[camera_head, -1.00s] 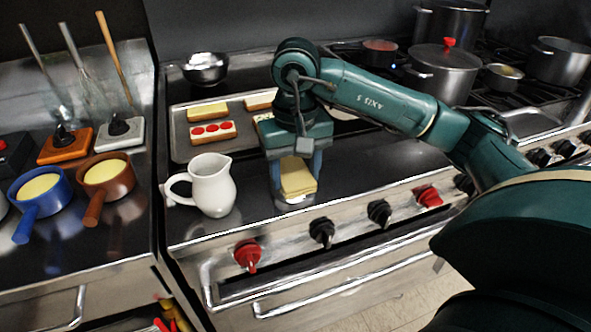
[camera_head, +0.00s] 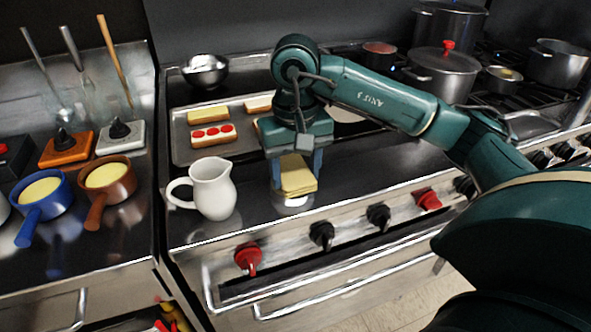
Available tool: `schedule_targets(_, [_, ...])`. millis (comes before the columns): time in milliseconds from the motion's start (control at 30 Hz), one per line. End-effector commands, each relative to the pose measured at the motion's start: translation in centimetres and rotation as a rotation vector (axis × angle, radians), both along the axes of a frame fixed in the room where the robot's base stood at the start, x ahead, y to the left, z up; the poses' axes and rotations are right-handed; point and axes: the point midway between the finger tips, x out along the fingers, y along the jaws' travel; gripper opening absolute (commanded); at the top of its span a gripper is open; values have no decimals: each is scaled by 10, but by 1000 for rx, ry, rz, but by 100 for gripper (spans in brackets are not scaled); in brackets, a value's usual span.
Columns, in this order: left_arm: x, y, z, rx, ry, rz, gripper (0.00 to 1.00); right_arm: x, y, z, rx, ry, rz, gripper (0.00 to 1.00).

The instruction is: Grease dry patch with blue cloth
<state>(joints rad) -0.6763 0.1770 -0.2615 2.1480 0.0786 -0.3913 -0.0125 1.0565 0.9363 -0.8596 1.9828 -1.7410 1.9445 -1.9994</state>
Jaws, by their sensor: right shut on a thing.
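My right gripper (camera_head: 297,172) points down over the front of the steel counter. Its blue-grey fingers are shut on a stack of pale yellow slices (camera_head: 299,182). A round whitish dish or base (camera_head: 293,202) shows just under the stack; I cannot tell whether they touch. I see no blue cloth, and I cannot make out a dry patch on any surface. My left gripper is not in view.
A white pitcher (camera_head: 214,190) stands left of my gripper. Behind is a tray (camera_head: 182,148) with topped bread slices, partly hidden by my arm. A steel bowl (camera_head: 205,69) is behind it. A blue pan (camera_head: 41,194) and brown pan (camera_head: 108,181) stand left.

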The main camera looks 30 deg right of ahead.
Motion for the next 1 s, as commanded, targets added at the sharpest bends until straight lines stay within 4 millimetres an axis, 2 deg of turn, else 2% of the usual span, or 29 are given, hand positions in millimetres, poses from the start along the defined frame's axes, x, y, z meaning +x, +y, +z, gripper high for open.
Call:
schedule_targets(33, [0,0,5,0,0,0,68,0,0,8,1,-2,0,36])
schedule_targets(600, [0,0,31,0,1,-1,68,1,0,54,0,-5,-1,36])
schedule_targets(1000, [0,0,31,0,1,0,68,1,0,56,0,-4,-1,36])
